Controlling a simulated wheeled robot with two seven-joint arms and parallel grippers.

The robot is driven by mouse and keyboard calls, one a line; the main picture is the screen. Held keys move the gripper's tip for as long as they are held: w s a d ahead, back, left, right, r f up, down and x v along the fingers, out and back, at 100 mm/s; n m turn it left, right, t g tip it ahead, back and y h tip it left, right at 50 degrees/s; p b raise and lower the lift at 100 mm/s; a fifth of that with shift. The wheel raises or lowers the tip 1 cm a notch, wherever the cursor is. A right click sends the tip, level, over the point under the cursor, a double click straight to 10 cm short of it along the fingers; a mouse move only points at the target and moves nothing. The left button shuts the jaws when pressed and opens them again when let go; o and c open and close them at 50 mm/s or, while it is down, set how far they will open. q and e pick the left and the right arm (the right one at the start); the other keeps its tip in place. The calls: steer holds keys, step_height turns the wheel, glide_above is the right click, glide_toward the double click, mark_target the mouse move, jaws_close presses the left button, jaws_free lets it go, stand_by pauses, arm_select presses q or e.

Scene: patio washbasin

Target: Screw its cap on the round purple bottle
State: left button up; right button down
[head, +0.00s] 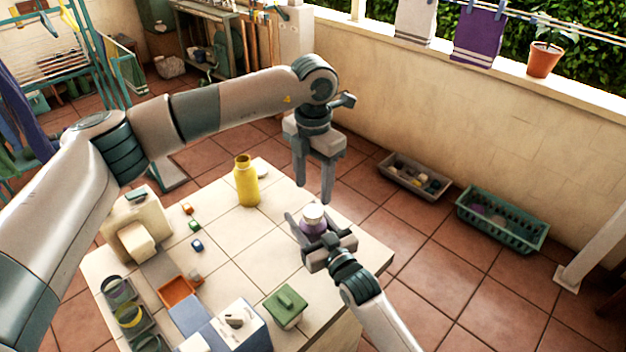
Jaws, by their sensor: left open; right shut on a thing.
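The round purple bottle (311,228) stands upright at the right side of the tiled table (290,190). A pale, whitish cap (313,212) sits on top of it; I cannot tell how tightly it is seated. My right gripper (308,232) is shut on the bottle, its fingers around the bottle's body and hiding part of it. My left gripper (314,196) is open and points straight down just above the cap. Its fingertips appear slightly apart from the cap.
A yellow bottle (246,182) stands at the back, with a pale round object (261,169) behind it. Small cubes (195,226), an orange tray (176,289), a green box (284,307) and a blue-white box (238,325) lie left and front. The table's middle is clear.

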mark_target(313, 210)
arm_select(q)
steer(key=shift+f, duration=3.6)
steer(key=shift+c, duration=0.2)
steer(key=c, duration=1)
steer(key=o, duration=1.2)
step_height(313, 210, up, 12)
